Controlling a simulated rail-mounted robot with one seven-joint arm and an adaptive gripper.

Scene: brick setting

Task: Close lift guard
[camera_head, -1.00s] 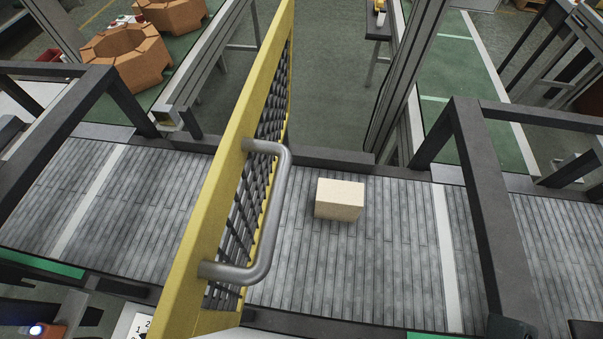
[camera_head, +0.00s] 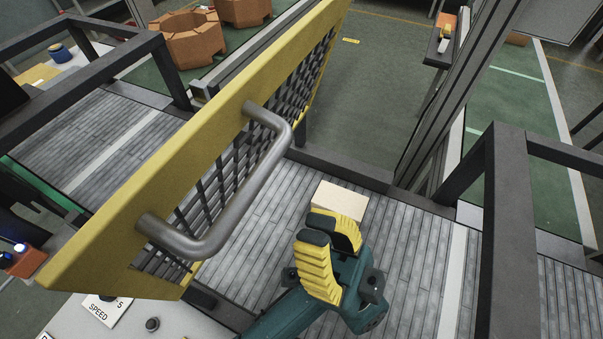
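The lift guard is a yellow-framed panel (camera_head: 200,110) with dark grid mesh, standing tilted across the conveyor in the head view. A grey bar handle (camera_head: 240,205) sticks out from its right side. My gripper (camera_head: 322,228), teal with yellow ribbed fingers and dark tips, is over the conveyor, to the right of the handle's lower end and apart from it. I see nothing held between the fingers. Their tips look close together, and the angle hides how far apart they are. The guard's lower edge by the conveyor is partly hidden.
A pale box (camera_head: 340,200) lies on the slatted conveyor (camera_head: 400,270), just behind my gripper and partly covered by it. Dark frames arch over the conveyor at left (camera_head: 165,65) and right (camera_head: 495,240). A panel with a SPEED label (camera_head: 103,308) is at lower left.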

